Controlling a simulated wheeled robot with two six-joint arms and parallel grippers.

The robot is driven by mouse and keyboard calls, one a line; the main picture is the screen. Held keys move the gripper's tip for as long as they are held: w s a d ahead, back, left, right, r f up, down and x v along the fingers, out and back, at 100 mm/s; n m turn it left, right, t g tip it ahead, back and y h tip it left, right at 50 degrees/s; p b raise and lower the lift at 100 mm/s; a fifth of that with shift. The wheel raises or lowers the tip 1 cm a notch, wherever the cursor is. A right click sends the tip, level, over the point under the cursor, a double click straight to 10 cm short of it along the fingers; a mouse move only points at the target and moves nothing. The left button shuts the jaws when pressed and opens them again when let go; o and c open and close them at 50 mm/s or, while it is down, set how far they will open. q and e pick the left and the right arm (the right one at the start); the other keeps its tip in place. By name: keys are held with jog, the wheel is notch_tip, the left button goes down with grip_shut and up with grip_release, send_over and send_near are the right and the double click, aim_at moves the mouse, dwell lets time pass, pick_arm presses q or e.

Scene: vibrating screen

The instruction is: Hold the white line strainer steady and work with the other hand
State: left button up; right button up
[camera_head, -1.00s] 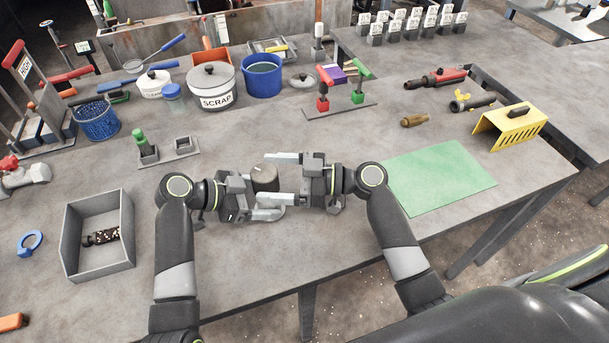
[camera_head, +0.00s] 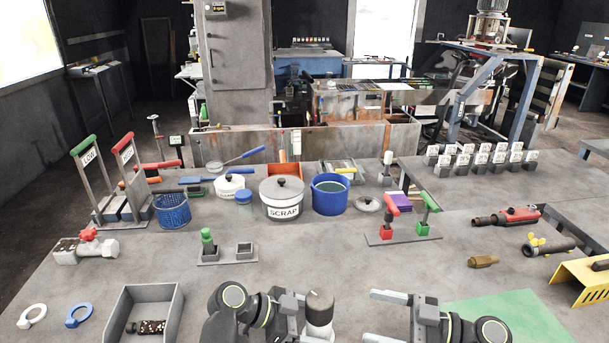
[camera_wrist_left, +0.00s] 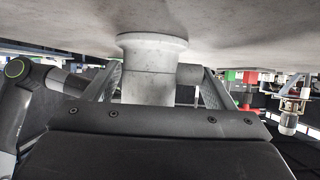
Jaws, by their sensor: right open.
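A grey tray (camera_head: 172,312) with a dark part stands at left, near a blue ring (camera_head: 79,315) and a white ring (camera_head: 31,315). A green mat (camera_head: 505,318) lies at right beside a yellow guard (camera_head: 585,280). A holder with green plug (camera_head: 209,245) stands behind.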

pick_arm(q)
jog(key=o, duration=0.4)
jog(key=c, duration=0.3)
jog(key=shift+c, duration=0.2)
jog(key=shift+p+v, duration=1.4)
jog(key=shift+v, duration=1.2)
jog(key=shift+p+v, duration=0.5)
jog(key=shift+v, duration=0.9)
